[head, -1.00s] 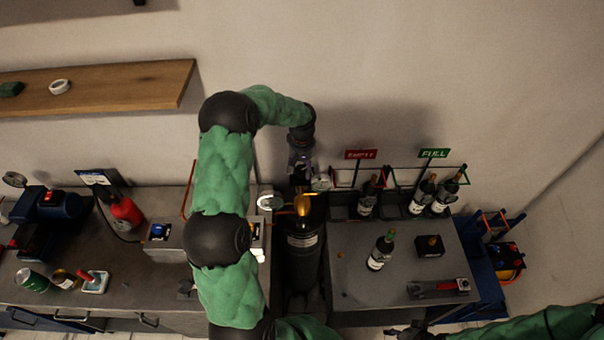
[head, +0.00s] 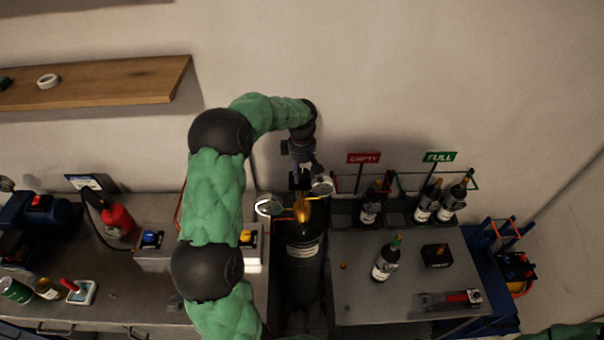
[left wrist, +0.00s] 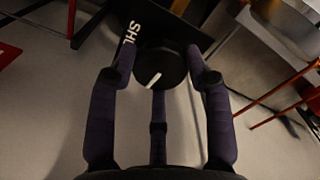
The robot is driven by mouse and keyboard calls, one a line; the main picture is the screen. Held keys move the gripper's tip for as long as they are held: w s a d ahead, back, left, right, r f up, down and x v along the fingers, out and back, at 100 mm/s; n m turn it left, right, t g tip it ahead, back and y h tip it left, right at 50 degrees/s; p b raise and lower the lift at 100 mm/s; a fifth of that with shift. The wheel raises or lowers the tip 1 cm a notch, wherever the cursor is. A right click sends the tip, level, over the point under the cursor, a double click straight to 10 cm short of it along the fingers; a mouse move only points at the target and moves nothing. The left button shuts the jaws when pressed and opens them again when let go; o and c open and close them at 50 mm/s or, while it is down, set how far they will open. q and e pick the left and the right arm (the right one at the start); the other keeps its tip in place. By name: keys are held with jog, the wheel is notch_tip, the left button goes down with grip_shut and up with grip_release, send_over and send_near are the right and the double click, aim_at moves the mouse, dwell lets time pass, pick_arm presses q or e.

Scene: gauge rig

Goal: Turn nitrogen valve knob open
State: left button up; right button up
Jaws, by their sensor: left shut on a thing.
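The nitrogen valve knob (left wrist: 167,66) is a round black disc with a white pointer line, seen in the left wrist view. It sits before a dark plate with white letters, partly cut off, that begin "SH". My left gripper (left wrist: 158,88) has its dark fingers closed around the knob's rim. In the head view my left gripper (head: 300,180) points down above the black gas cylinder (head: 303,262) with its brass fitting (head: 302,210); the knob is hidden there. My right gripper is out of view.
Gauges (head: 322,186) and (head: 268,208) flank the cylinder top. Wine bottles (head: 386,262) stand on the right bench by the EMPTY (head: 364,158) and FULL (head: 440,157) signs. A left bench holds a red bottle (head: 117,220). A wooden shelf (head: 110,82) hangs on the wall.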

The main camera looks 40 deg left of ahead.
aim_at(302, 173)
pick_arm(q)
jog(key=shift+d+f+n, duration=0.1)
jog(key=shift+f+n, duration=0.1)
jog(key=shift+n, duration=0.4)
jog(key=o, duration=1.1)
jog(key=shift+o, duration=0.2)
jog(key=shift+r, duration=0.1)
jog(key=shift+r, duration=0.15)
jog(key=shift+r, duration=0.35)
notch_tip(302, 173, up, 11)
